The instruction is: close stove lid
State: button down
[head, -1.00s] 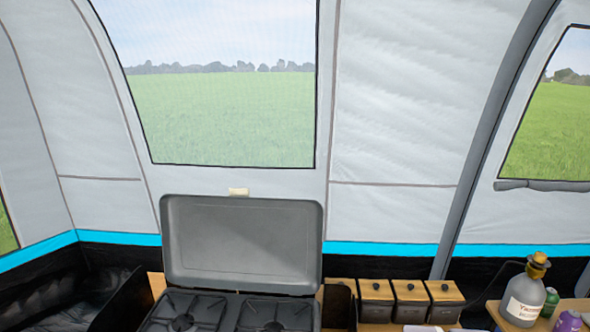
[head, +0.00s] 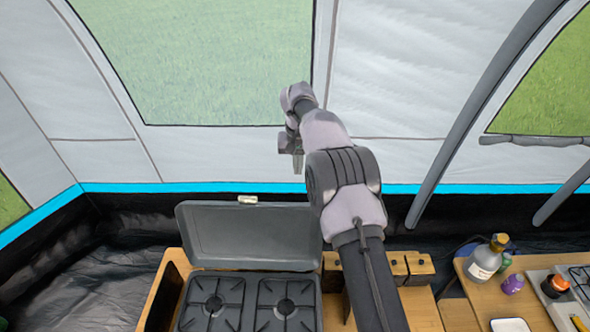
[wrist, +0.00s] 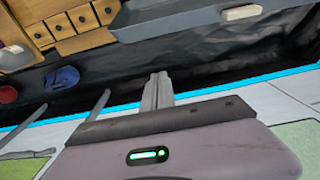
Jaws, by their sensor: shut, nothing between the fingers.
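The grey stove lid (head: 245,235) stands open, raised at the back of the stove (head: 245,305). A small cream handle (head: 247,199) sits on its top edge. The two burners in front of the lid are uncovered. My gripper (head: 297,168) is up behind and above the right part of the lid, shut and empty, apart from it. In the wrist view the closed fingers (wrist: 160,82) point toward black tent fabric. The lid edge (wrist: 185,18) and its handle (wrist: 240,12) show at the top there.
Small wooden-fronted boxes (head: 418,265) stand right of the stove, partly hidden by my arm. A bottle (head: 486,260) and a purple container (head: 513,285) stand farther right. The tent wall is behind the lid. Black floor (head: 90,280) lies open at left.

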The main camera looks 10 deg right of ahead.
notch_tip(320, 180, down, 10)
jog(key=s+p, duration=0.2)
jog(key=shift+s+a+r+p, duration=0.15)
jog(key=shift+a+p, duration=0.1)
jog(key=shift+p, duration=0.1)
jog(key=shift+s+b, duration=0.1)
jog(key=shift+b, duration=0.45)
